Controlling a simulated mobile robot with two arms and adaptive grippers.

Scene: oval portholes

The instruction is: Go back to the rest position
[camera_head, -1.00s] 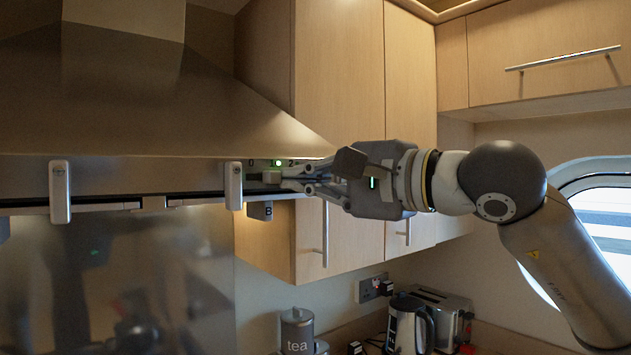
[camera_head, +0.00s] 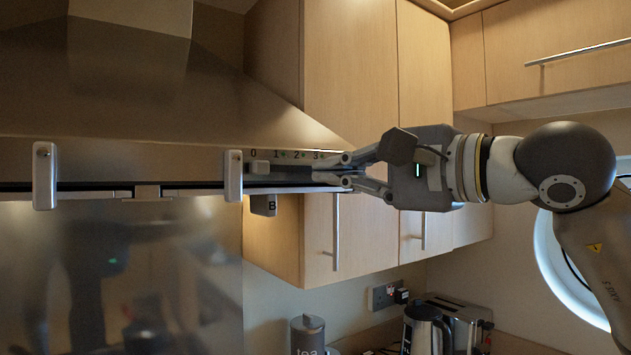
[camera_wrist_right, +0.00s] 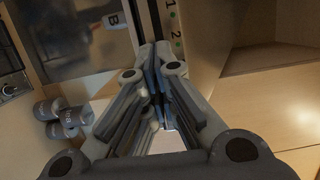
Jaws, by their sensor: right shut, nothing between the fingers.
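My right gripper (camera_head: 322,176) is shut and empty. Its fingertips are at the right part of the range hood's (camera_head: 215,120) front control strip, near the number 3. Whether they touch the strip I cannot tell. The strip's small slider knob (camera_head: 259,167) is at the left end, under the 0, apart from my fingers. In the right wrist view the shut fingers (camera_wrist_right: 161,58) point toward the strip, with the numbers 1 and 2 and green dots beside them. My left gripper is not in view.
Wooden wall cabinets (camera_head: 350,70) stand close behind my right gripper. A block marked B (camera_head: 263,205) hangs under the hood. A tea canister (camera_head: 308,335), a kettle (camera_head: 424,330) and a toaster (camera_head: 460,320) stand below. An oval porthole (camera_head: 560,265) is at right.

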